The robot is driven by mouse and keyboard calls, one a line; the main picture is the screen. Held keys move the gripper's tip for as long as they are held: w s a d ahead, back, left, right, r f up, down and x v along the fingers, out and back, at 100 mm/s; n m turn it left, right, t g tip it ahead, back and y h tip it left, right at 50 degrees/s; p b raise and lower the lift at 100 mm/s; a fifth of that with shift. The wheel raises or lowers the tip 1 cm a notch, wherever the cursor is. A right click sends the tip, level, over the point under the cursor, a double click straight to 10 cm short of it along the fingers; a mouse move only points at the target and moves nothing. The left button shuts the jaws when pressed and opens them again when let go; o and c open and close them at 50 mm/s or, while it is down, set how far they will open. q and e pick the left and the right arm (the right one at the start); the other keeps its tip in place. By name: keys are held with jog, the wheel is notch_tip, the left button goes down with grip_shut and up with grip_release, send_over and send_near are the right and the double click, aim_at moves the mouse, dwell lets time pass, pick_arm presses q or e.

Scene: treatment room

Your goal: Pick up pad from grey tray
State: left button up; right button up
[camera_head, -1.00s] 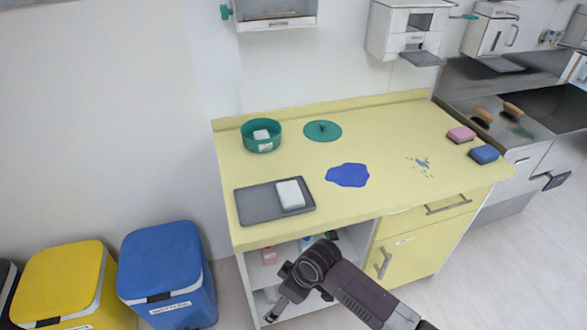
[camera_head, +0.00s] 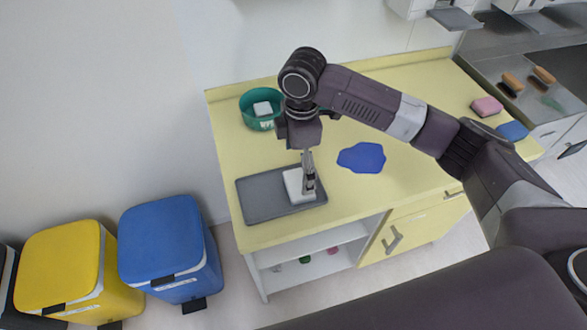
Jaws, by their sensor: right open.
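The white pad (camera_head: 293,184) lies on the right part of the grey tray (camera_head: 256,202), at the front left of the yellow counter. My right gripper (camera_head: 309,189) points down at the pad, with its fingers at the pad's right side and partly in front of it. It is open. I cannot tell whether the fingers touch the pad. My left gripper is not in view.
A green bowl (camera_head: 258,108) with a white block stands behind the tray. A blue spill (camera_head: 362,158) lies right of it. Pink (camera_head: 487,106) and blue (camera_head: 512,131) sponges sit at the counter's right end. Yellow (camera_head: 66,265) and blue (camera_head: 163,245) bins stand on the floor at left.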

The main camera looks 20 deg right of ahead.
aim_at(299, 183)
jog(key=shift+w+d+r, duration=0.25)
jog(key=shift+w+d, duration=0.1)
jog(key=shift+w, duration=0.15)
jog(key=shift+f, duration=0.1)
jog(key=f+p, duration=0.1)
jog(key=s+f+p, duration=0.1)
jog(key=f, duration=0.1)
jog(key=shift+a+f, duration=0.15)
jog(key=shift+f, duration=0.1)
jog(key=f, duration=0.2)
jog(key=shift+w+f+p, duration=0.2)
jog(key=shift+f+p, duration=0.1)
jog(key=shift+p, duration=0.05)
jog(key=shift+f, duration=0.5)
jog(key=c, duration=0.8)
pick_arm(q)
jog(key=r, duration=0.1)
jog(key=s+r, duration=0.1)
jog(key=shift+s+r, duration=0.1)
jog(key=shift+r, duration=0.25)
pick_arm(e)
jog(key=shift+c, duration=0.8)
